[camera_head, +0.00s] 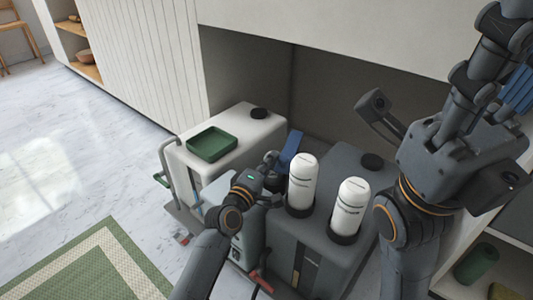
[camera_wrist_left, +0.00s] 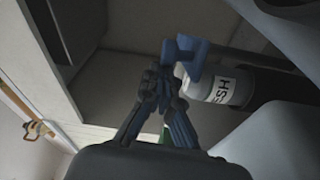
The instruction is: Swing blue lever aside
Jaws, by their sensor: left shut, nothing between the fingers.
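The blue lever (camera_head: 292,147) is a flat blue piece standing between the white cabinet and the dark cabinet. Its lower end is hidden. My left gripper (camera_head: 272,160) reaches up from the bottom and is shut and empty, with its tips close to the lever's lower left side. In the left wrist view the closed fingers (camera_wrist_left: 160,82) are beside the blue lever (camera_wrist_left: 186,54), which is just up and right of the tips. I cannot tell whether they touch. My right gripper (camera_head: 482,65) is large in the upper right; whether its fingers are open is unclear.
Two white bottles (camera_head: 302,178) (camera_head: 349,202) stand on the dark cabinet (camera_head: 322,248), right of my left gripper. A green tray (camera_head: 212,143) sits on the white cabinet (camera_head: 185,160). A panelled wall (camera_head: 140,50) stands behind.

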